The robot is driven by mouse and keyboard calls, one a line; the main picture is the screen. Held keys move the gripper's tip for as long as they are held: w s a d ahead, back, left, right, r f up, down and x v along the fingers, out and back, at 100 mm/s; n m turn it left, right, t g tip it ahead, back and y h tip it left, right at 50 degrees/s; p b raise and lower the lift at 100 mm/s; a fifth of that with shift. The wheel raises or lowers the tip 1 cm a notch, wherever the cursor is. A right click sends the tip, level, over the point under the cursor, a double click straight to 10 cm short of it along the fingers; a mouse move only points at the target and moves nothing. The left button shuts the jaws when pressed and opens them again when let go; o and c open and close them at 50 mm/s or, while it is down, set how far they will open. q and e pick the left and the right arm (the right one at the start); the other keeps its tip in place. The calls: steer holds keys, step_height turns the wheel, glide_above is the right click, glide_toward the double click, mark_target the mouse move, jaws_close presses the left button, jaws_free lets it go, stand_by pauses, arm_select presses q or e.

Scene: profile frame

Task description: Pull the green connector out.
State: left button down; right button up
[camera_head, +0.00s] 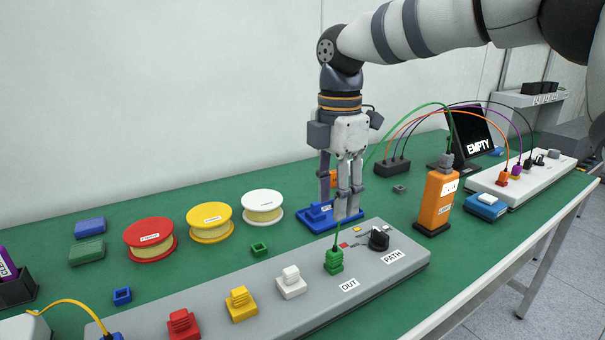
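The green connector (334,261) stands upright in the grey panel (262,297), just above the OUT label. A short green lead rises from its top toward my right gripper. My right gripper (341,208) points straight down behind the green connector, over the blue tray (334,223). Its fingertips are close to a blue block (317,212) on that tray; I cannot tell whether they touch it or how far apart they are. A green cable (408,116) arcs from the orange device's top to behind my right gripper. My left gripper is not in view.
White (291,282), yellow (241,303) and red (183,325) connectors stand left in the panel; a black knob (378,239) is right. The orange device (436,204) stands beyond the panel's right end. Wire spools (210,222) line the back.

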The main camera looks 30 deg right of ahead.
mark_target(335, 251)
steer(key=f, duration=0.7)
steer(key=s+f, duration=0.1)
steer(key=f, duration=0.3)
steer(key=shift+f, duration=0.25)
jaws_close()
